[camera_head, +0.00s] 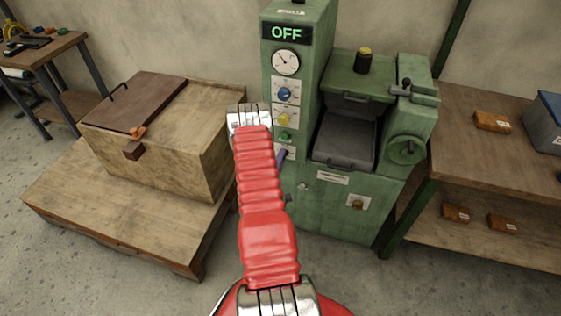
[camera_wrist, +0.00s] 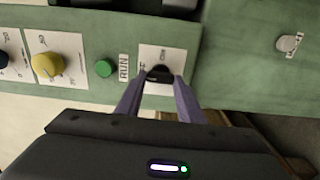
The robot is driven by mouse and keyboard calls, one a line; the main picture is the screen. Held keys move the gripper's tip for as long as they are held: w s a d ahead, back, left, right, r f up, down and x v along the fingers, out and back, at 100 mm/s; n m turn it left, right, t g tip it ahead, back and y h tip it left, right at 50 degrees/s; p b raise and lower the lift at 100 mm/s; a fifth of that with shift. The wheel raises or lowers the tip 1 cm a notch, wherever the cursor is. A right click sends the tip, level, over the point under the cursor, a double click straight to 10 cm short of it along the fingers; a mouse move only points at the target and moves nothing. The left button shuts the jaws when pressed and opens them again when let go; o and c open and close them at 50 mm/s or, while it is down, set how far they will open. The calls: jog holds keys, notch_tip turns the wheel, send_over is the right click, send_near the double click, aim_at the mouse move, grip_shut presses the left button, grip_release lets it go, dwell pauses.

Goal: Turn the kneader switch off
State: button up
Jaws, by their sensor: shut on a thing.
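The kneader (camera_head: 335,212) is a green machine with an open grey trough. Its display (camera_head: 286,33) reads OFF in green letters. In the wrist view, a small dark switch (camera_wrist: 159,72) sits on a white label plate on the green panel, beside the RUN label. My gripper (camera_wrist: 160,82) has its two purple fingers on either side of this switch and is shut on it. In the head view, my red arm reaches up to the panel, and a bit of my gripper (camera_head: 282,156) shows at the lower panel. The switch is hidden there.
A green button (camera_wrist: 104,68) and a yellow knob (camera_wrist: 47,65) lie left of the switch in the wrist view. A wooden chest (camera_head: 165,150) stands left of the kneader. A shelf (camera_head: 510,150) with small brown boxes stands right.

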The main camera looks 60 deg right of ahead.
jog(key=shift+w+f, duration=0.1)
jog(key=shift+w, duration=0.1)
jog(key=o, duration=1.1)
jog(key=shift+s, duration=0.1)
jog(key=shift+c, duration=0.2)
jog(key=shift+a, duration=0.1)
jog(key=s+a, duration=0.2)
jog(key=a, duration=1.1)
jog(key=shift+a, duration=0.25)
jog(key=shift+s, duration=0.1)
